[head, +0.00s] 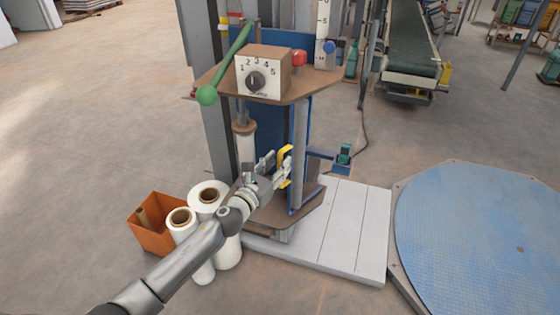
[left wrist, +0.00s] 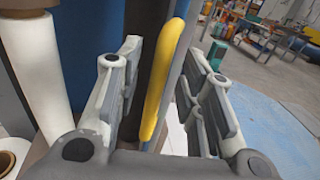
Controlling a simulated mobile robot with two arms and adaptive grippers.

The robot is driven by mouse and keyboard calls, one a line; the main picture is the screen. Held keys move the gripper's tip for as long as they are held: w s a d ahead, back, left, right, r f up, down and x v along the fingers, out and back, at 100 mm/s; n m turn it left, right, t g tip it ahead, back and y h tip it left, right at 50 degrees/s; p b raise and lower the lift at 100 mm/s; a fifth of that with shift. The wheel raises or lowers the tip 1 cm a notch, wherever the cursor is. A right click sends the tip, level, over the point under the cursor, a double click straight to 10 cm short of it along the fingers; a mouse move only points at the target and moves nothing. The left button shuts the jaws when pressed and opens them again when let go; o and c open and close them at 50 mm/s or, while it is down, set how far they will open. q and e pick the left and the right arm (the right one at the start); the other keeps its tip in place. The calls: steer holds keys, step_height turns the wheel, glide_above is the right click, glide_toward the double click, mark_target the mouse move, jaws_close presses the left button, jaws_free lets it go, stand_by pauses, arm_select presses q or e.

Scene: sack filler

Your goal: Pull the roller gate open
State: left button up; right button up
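A yellow curved handle (head: 286,152) stands upright on the front of the dark machine column, near its blue panel (head: 278,116). I take this to be the roller gate's handle; the gate itself is not clearly distinguishable. My left gripper (head: 275,162) is at the handle with its fingers apart. In the left wrist view, the yellow handle (left wrist: 164,80) runs upright between the two open fingers of the left gripper (left wrist: 163,58). Gaps show on both sides, so neither finger appears to touch it. My right gripper is in neither view.
A control box (head: 264,72) with a numbered dial and a green lever (head: 226,62) sit above. White film rolls (head: 228,240) and an orange bin (head: 150,243) stand at lower left. A white platform (head: 345,230) and blue turntable (head: 480,230) lie to the right.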

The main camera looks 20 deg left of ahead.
arm_select(q)
steer(key=shift+x, duration=0.9)
jaws_close()
